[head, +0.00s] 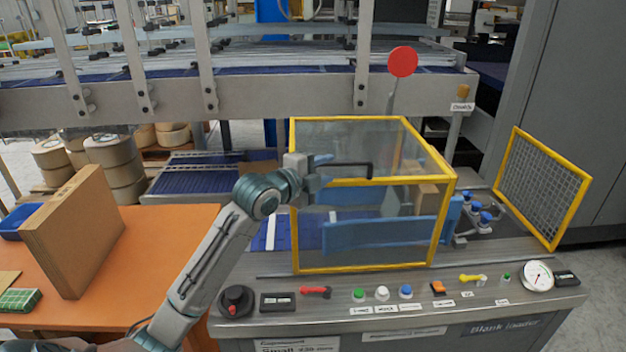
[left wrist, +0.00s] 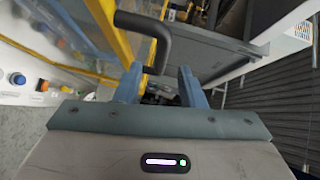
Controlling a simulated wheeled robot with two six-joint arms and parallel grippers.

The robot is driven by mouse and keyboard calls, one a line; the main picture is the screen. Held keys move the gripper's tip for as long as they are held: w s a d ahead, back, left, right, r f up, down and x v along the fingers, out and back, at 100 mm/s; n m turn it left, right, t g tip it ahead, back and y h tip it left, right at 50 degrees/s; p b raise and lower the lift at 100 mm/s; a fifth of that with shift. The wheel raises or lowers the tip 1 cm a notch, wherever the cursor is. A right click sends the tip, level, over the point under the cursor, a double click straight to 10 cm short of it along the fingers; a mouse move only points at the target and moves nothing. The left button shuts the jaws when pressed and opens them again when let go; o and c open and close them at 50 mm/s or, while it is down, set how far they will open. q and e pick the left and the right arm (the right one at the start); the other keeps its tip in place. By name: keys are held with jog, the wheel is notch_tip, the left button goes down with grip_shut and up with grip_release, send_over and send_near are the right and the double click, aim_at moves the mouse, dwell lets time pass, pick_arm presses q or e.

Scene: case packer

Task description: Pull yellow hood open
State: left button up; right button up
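The yellow hood (head: 297,225) is a box of clear panels in a yellow frame, standing on the machine's bench. It looks closed. A black handle (head: 350,164) sits at its upper front edge; the handle also shows in the left wrist view (left wrist: 150,27), close ahead of the fingers. My left gripper (head: 322,171) is at the left end of the handle. In the left wrist view its blue fingers (left wrist: 160,85) are apart, with the handle's bent end in front of the gap between them. I cannot tell whether they touch it. My right gripper is in neither view.
A control panel with buttons (head: 382,293), a red lever (head: 315,290) and a gauge (head: 537,275) runs along the bench front. A yellow mesh guard (head: 543,187) stands at right. A red disc (head: 403,62) rises behind the hood. An orange table (head: 150,255) with cardboard is at left.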

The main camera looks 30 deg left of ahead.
pick_arm(q)
jog(key=shift+b+v, duration=0.45)
jog(key=shift+v, duration=1.75)
